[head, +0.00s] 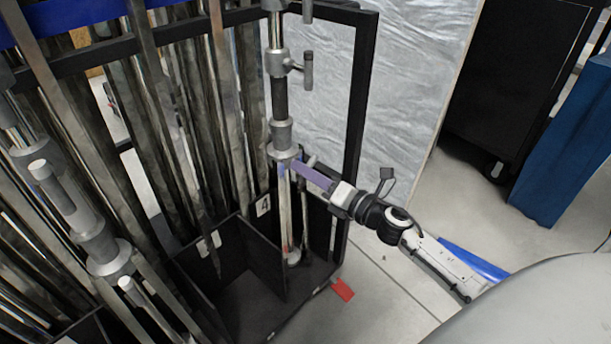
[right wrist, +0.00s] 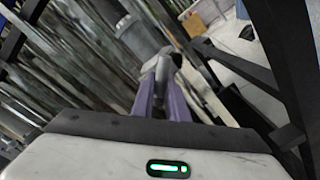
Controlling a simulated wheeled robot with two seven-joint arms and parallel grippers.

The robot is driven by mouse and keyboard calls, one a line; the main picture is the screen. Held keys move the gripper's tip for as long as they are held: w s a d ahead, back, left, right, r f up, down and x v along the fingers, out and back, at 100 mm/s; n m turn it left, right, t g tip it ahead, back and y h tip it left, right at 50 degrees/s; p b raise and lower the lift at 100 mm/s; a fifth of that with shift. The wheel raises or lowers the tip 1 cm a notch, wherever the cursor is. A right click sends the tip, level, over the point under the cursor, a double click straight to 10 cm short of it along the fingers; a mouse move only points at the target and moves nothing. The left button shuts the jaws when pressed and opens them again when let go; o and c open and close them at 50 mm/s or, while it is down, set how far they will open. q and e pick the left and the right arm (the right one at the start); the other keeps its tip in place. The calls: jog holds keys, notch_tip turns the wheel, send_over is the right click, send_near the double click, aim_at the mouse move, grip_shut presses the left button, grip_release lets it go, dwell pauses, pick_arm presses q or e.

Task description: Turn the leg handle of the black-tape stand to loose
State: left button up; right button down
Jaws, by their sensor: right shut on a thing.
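The stand with a dark section on its column (head: 280,98) is upright in the rack, with grey collars above and below that section. Its leg handle (head: 311,161) is a small grey lever beside the lower collar (head: 285,150). My right gripper (head: 303,174) reaches in from the right, and its purple fingers are shut on the handle. In the right wrist view, the fingers (right wrist: 164,105) close around the grey handle (right wrist: 166,68), whose lower part they hide. Whether the handle is tight or loose cannot be told. My left gripper is not in view.
A second grey stand (head: 85,215) is at the left among many metal poles. The black rack frame (head: 357,110) rises just behind my right gripper. Black bins (head: 225,285) lie below. A red piece (head: 342,290) is on the floor, which is open at lower right.

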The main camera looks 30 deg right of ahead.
jog(key=shift+f+n+b, duration=0.2)
jog(key=shift+n+b, duration=0.3)
jog(key=shift+n, duration=0.4)
jog(key=n+b, duration=0.2)
jog(key=n, duration=0.2)
jog(key=shift+d+n, duration=0.15)
jog(key=shift+n, duration=0.15)
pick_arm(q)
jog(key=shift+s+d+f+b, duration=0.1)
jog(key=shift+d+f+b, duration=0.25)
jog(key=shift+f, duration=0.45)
pick_arm(e)
jog(key=shift+n, duration=0.6)
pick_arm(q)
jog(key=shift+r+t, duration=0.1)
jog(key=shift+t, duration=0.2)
pick_arm(e)
jog(key=c, duration=1.7)
grip_release()
jog(key=shift+c, duration=0.2)
